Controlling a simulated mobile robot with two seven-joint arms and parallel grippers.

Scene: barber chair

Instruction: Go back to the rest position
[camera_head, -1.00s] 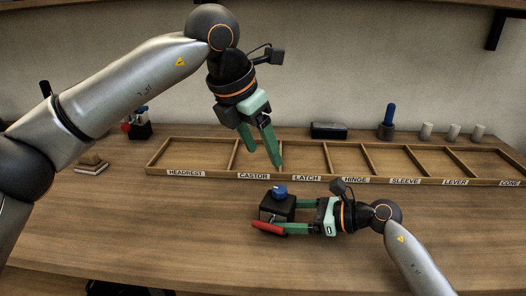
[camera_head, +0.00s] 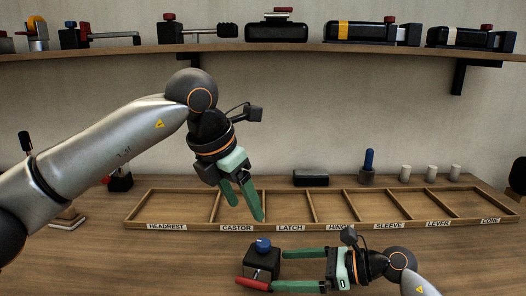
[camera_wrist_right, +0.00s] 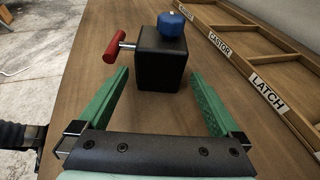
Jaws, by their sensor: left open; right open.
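My left gripper (camera_head: 240,199) is open and empty, hanging above the castor compartment of the sorting tray (camera_head: 150,221). My right gripper (camera_head: 275,269) is open on the table, its green fingers pointing left at a black block (camera_head: 262,262) with a blue knob (camera_head: 263,244) and a red handle (camera_head: 253,284). In the right wrist view the black block (camera_wrist_right: 163,65) stands upright just beyond and between the open fingertips (camera_wrist_right: 160,75), with a gap on both sides. The tray compartments that I can see look empty.
A shelf (camera_head: 200,50) above carries several black devices. Behind the tray stand a black box (camera_head: 311,178), a blue-handled item (camera_head: 368,165) and several white cylinders (camera_head: 431,172). A dark holder (camera_head: 121,182) stands at the left. The table front left (camera_head: 140,265) is clear.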

